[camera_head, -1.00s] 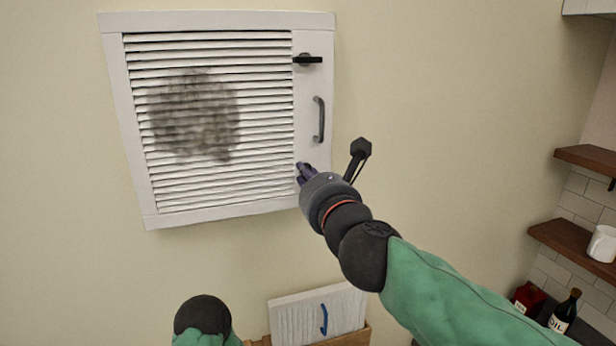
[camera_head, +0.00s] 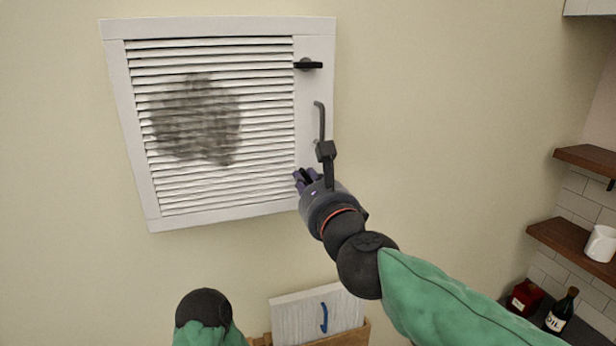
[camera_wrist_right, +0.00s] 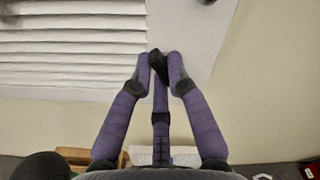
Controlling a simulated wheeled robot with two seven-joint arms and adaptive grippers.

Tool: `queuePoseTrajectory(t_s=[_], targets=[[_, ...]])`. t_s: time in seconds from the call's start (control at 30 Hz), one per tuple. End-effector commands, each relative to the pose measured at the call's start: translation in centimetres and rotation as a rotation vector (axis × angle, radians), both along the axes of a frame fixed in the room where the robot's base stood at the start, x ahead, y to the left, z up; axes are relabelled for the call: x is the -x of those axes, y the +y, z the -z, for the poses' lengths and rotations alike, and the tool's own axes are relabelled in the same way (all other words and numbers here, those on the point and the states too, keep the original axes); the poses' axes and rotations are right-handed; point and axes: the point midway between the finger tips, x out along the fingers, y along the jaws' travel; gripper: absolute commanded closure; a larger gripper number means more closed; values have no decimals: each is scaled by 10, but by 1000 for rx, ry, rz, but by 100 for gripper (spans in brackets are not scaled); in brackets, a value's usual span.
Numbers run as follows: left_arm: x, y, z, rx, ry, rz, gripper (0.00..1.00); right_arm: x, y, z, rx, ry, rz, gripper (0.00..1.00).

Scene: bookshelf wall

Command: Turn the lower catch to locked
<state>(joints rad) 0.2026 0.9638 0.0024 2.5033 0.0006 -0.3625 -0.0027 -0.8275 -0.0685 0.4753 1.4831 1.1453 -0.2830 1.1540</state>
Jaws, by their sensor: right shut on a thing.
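A white louvred panel (camera_head: 316,222) with a dark grey smudge is set in the wall. Its upper catch (camera_head: 308,65) is a black lever lying horizontally at the top right. My right gripper (camera_head: 303,178) is at the panel's lower right, shut on the lower catch. In the right wrist view, its purple fingers close around the black lower catch (camera_wrist_right: 158,66). The gripper hides much of this catch, and I cannot tell its exact angle. My left gripper is out of view.
A white slatted piece (camera_head: 295,315) with a blue mark sits in a wooden box below. Shelves with a white mug (camera_head: 600,244) are at right.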

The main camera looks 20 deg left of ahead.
Motion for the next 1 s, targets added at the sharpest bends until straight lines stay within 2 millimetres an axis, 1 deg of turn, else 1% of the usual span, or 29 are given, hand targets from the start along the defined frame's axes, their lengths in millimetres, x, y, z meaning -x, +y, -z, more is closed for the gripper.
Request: queuePoseTrajectory(t_s=[0.6,0.8,1.0], targets=[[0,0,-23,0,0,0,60,0,0,3,484,-325,-1,100],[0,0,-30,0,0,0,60,0,-1,4,619,-416,0,100],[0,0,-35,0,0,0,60,0,-1,5,718,-484,-2,100]])
